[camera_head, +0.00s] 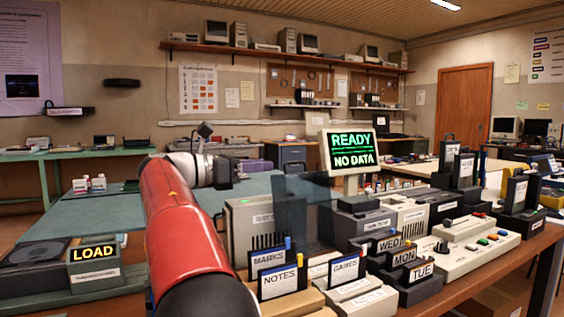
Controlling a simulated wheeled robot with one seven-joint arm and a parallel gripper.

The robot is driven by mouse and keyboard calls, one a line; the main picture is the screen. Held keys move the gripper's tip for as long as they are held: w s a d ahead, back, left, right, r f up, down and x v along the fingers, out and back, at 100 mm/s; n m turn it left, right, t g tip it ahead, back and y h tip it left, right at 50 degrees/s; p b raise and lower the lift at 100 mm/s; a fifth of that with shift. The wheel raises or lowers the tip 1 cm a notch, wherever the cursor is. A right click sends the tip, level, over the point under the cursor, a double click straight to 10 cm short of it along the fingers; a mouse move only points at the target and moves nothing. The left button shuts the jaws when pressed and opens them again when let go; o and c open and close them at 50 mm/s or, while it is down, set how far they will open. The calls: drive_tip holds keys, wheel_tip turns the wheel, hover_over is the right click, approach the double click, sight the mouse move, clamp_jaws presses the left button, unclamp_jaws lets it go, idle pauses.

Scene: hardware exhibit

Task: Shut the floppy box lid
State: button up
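The floppy box seems to be the one with the smoky see-through lid (304,204), which stands raised and roughly upright in the middle of the view. Which base the lid belongs to is hard to tell; a beige case (243,236) stands just left of it. Labelled floppies stand in front, marked MARKS (268,257), NOTES (279,281) and GAMES (344,268). My red arm reaches up from the bottom, and my gripper (229,171) is left of and beyond the lid, apart from it in the picture. Its fingers are too small and dark to read.
A monitor (351,151) reading READY NO DATA stands behind the lid. Day-labelled floppies (404,256) and a beige console (470,246) crowd the right. A LOAD unit (93,257) sits at the left. The green table (58,222) has bare room at the left.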

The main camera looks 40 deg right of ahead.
sight(287, 163)
drive_tip(key=x, duration=0.7)
drive_tip(key=shift+s+d, duration=0.1)
drive_tip(key=shift+s, duration=0.05)
clamp_jaws()
